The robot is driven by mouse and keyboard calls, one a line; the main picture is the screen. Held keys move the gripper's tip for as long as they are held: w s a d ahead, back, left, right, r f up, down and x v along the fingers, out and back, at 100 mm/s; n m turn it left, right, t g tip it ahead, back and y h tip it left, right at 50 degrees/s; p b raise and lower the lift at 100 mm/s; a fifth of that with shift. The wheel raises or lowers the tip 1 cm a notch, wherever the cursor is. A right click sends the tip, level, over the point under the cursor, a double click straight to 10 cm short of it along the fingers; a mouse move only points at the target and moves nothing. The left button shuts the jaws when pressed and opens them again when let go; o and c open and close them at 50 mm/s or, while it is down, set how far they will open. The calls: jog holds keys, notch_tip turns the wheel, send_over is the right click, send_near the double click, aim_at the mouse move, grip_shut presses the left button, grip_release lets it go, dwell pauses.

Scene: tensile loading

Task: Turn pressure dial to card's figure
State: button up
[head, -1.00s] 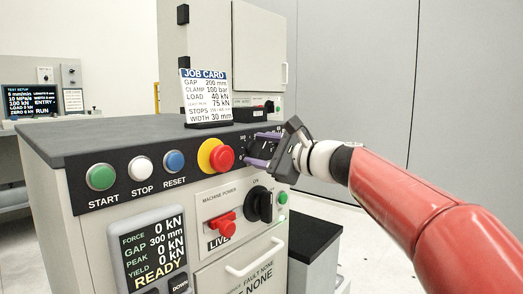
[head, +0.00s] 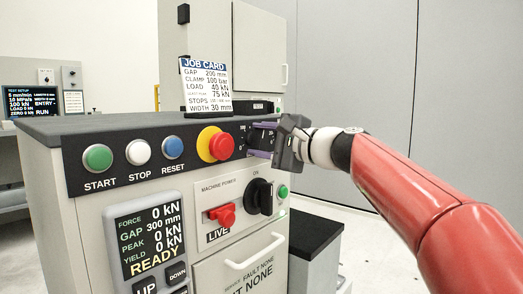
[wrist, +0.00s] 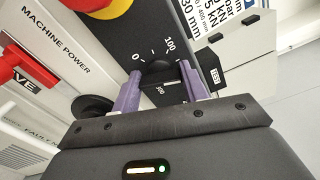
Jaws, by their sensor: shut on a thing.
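The pressure dial (wrist: 158,70) is a dark round knob on the black panel strip. In the wrist view the marks 0 and 100 show beside it, and a third number, hard to read, shows below it. My gripper (wrist: 160,84) is shut on the dial, with a purple finger on each side. In the head view my gripper (head: 263,143) covers most of the dial at the right end of the strip. The job card (head: 205,86) stands on top of the cabinet and reads CLAMP 100 bar. The dial's pointer cannot be made out clearly.
A red and yellow stop button (head: 216,145) sits just left of the dial. Start, stop and reset buttons lie further left. Below are a red lever (head: 222,215) and a black rotary switch (head: 259,197). A TEST label (wrist: 214,76) is right of the fingers in the wrist view.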

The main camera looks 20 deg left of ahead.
jog(key=n+b, duration=0.1)
jog(key=n, duration=0.1)
jog(key=n+b, duration=0.2)
jog(key=n, duration=0.1)
jog(key=shift+f+n+b, duration=0.25)
jog(key=shift+n+b, duration=0.05)
jog(key=n+b, duration=0.2)
jog(key=n, duration=0.3)
jog(key=shift+n+b, duration=0.3)
jog(key=shift+r, duration=0.1)
jog(key=o, duration=1)
jog(key=v, duration=0.7)
jog(key=shift+s+d+b, duration=0.15)
jog(key=shift+d+b, duration=0.2)
jog(key=shift+d, duration=0.05)
